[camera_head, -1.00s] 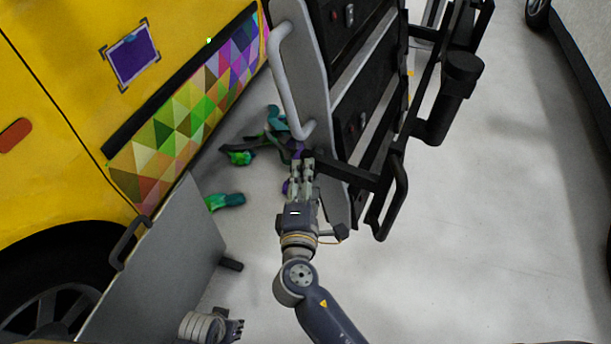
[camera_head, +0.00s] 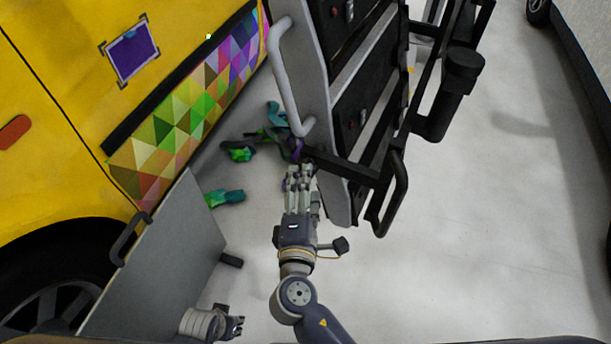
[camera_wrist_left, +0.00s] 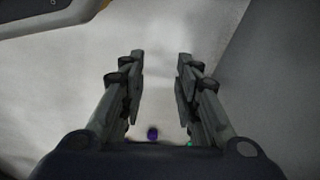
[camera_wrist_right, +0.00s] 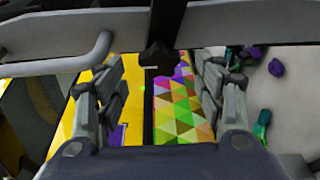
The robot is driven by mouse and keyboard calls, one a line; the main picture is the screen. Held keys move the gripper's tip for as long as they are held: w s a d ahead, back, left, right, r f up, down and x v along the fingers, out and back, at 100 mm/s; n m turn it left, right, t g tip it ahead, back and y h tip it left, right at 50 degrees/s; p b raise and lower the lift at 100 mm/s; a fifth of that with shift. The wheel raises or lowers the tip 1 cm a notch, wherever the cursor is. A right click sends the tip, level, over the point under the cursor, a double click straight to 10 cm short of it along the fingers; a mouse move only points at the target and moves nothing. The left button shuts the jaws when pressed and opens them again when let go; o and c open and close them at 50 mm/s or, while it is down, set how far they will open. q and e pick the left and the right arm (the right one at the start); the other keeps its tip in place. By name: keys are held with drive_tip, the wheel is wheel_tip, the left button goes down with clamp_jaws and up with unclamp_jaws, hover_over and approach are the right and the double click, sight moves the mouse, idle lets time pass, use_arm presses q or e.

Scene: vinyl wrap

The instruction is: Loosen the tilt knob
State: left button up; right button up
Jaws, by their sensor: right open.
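A dark lobed knob (camera_wrist_right: 158,58) sits on a black bar in the right wrist view, which I take for the tilt knob. It lies between and beyond the fingertips of my right gripper (camera_wrist_right: 157,78), with no visible contact. In the head view my right gripper (camera_head: 300,172) is open just below the near end of the cart's black bar (camera_head: 345,167); the knob is hard to make out there. My left gripper (camera_head: 236,326) is low at the bottom. In the left wrist view it (camera_wrist_left: 160,65) is open and empty.
A grey-and-black cart (camera_head: 335,110) with a grey handle (camera_head: 285,75) stands before me. A yellow van (camera_head: 60,120) with a colourful triangle pattern is at left, a grey panel (camera_head: 165,265) leaning near it. Purple and green scraps (camera_head: 225,198) lie on the floor.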

drive_tip(key=s, duration=0.8)
drive_tip(key=shift+s+a+r, duration=0.25)
drive_tip(key=shift+a+r, duration=0.05)
drive_tip(key=shift+r, duration=0.1)
drive_tip(key=shift+c, duration=0.2)
